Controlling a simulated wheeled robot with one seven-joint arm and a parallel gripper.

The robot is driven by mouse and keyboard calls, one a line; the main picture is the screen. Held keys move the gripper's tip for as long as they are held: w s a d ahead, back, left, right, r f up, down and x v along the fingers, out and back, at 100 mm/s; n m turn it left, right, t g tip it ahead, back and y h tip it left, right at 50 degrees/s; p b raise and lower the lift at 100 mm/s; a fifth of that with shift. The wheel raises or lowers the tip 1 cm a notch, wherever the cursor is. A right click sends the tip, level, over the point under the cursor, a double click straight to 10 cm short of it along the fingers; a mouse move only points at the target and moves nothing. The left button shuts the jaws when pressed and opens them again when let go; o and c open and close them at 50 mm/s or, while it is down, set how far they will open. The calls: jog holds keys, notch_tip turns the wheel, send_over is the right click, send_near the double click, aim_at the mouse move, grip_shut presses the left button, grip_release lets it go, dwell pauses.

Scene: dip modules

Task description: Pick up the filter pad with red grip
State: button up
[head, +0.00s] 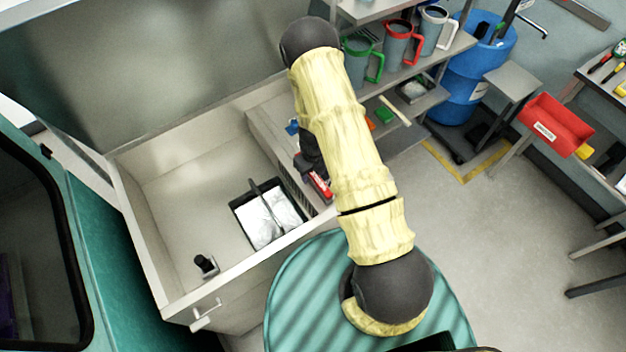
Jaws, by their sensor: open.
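My gripper (310,162) is mostly hidden behind my pale yellow arm. Only a dark part of it shows at the arm's left edge, over the shelf at the right of the basin; its fingertips cannot be made out. A small red piece with white marks (320,186) shows just below this dark part. I cannot tell whether it is the filter pad's red grip or part of my gripper. No filter pad can be clearly picked out. Small blue (291,127), orange (370,124) and green (384,115) pieces show on either side of the arm.
A black tray (240,213) with a handle and shiny contents stands in the pale basin (190,170). A small black object (205,264) is at its front left. Mugs with green (362,62), red (398,45) and white (433,30) handles line the upper shelf. Floor is free at right.

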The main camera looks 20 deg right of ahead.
jog(key=shift+f, duration=0.7)
grip_shut()
